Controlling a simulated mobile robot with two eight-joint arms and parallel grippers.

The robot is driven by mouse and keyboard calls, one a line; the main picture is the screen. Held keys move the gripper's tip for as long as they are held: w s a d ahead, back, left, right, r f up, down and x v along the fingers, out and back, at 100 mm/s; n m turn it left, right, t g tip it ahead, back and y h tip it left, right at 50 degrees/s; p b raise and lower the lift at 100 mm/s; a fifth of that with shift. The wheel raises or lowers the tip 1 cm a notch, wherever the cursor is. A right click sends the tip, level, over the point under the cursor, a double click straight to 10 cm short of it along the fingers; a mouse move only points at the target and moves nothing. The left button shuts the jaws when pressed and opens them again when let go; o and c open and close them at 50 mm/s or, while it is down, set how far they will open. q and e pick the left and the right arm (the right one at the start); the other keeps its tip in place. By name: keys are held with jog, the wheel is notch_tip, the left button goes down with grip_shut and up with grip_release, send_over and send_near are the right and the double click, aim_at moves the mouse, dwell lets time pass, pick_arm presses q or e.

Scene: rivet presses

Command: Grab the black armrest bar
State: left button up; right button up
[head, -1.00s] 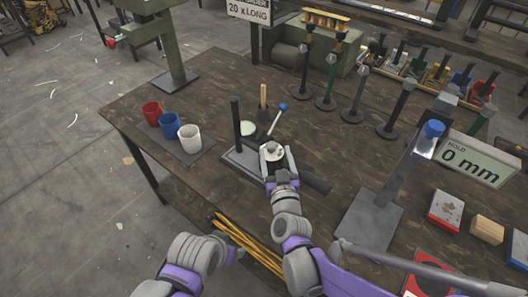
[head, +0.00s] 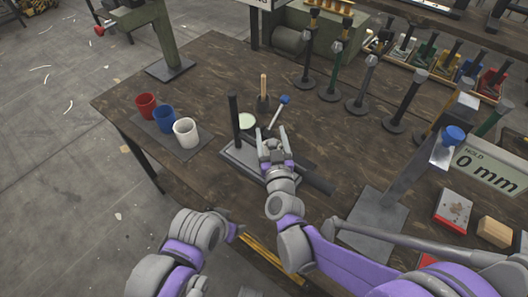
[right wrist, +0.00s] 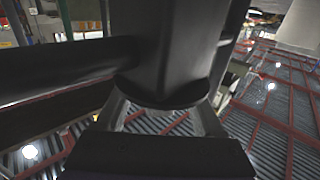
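A black bar (head: 317,180) lies on the wooden table at the right end of a dark base plate (head: 236,160), partly hidden behind my right gripper. A black upright post (head: 234,118) stands on the plate. My right gripper (head: 272,136) is over the plate, right of the post, its fingers apart in the head view. In the right wrist view, a thick dark cylinder (right wrist: 168,60) covers the fingertips, with another dark bar (right wrist: 60,70) running left from it. I cannot tell whether the fingers touch either. My left arm shows at lower left, but its gripper does not.
Red (head: 146,105), blue (head: 164,119) and white (head: 186,132) cups stand on a mat at left. A blue-knobbed lever (head: 280,110) is just beyond my right gripper. A tilted grey press (head: 410,185) and a display (head: 490,166) stand at right. Several posts line the back.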

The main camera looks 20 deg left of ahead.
jog(key=shift+w+f, duration=0.1)
grip_shut()
dwell(1.1)
